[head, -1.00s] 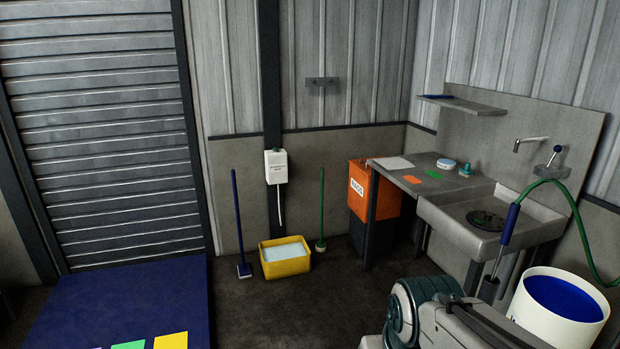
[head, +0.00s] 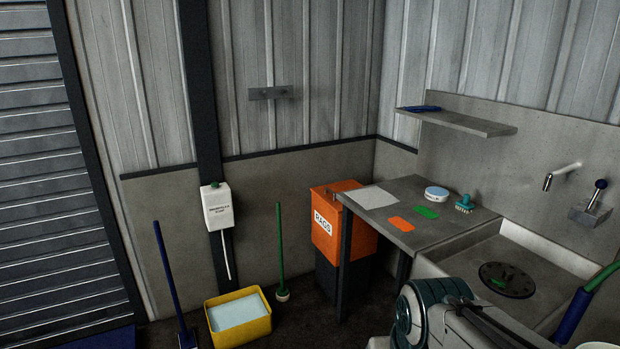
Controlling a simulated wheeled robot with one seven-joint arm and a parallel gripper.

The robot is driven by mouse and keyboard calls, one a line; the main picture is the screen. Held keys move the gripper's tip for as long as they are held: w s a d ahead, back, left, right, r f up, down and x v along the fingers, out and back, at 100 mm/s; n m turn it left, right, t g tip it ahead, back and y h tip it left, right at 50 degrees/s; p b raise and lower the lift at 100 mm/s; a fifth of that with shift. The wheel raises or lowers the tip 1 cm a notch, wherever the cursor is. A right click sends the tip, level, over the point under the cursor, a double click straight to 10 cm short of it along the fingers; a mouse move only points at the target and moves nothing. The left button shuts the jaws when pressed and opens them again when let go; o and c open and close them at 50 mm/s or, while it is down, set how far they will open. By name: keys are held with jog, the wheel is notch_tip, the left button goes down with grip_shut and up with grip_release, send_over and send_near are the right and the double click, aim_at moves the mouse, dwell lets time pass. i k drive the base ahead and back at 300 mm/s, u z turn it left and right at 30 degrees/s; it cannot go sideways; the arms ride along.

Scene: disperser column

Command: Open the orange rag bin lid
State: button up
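The orange rag bin (head: 326,237) with a white "RAGS" label stands in the back corner, on a dark base, left of and partly behind the grey side table. Its orange lid (head: 337,187) looks shut, with a small dark part at its front left edge. The table corner hides part of the bin's right side. My arm (head: 450,318) shows at the bottom edge, right of the middle, well in front of the bin and apart from it. My gripper is not in view.
The grey table (head: 416,214) carries a white sheet, orange and green cards, a round tin and a brush, and adjoins a sink (head: 533,262). A yellow tub (head: 240,318), blue-handled tool (head: 170,280) and green-handled brush (head: 280,255) stand left of the bin.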

aim_at(327, 192)
jog(key=z, duration=0.1)
jog(key=i, duration=1.2)
jog(key=u, duration=0.55)
jog(key=i, duration=1.25)
jog(key=z, duration=0.3)
jog(key=i, duration=0.85)
jog(key=z, duration=0.5)
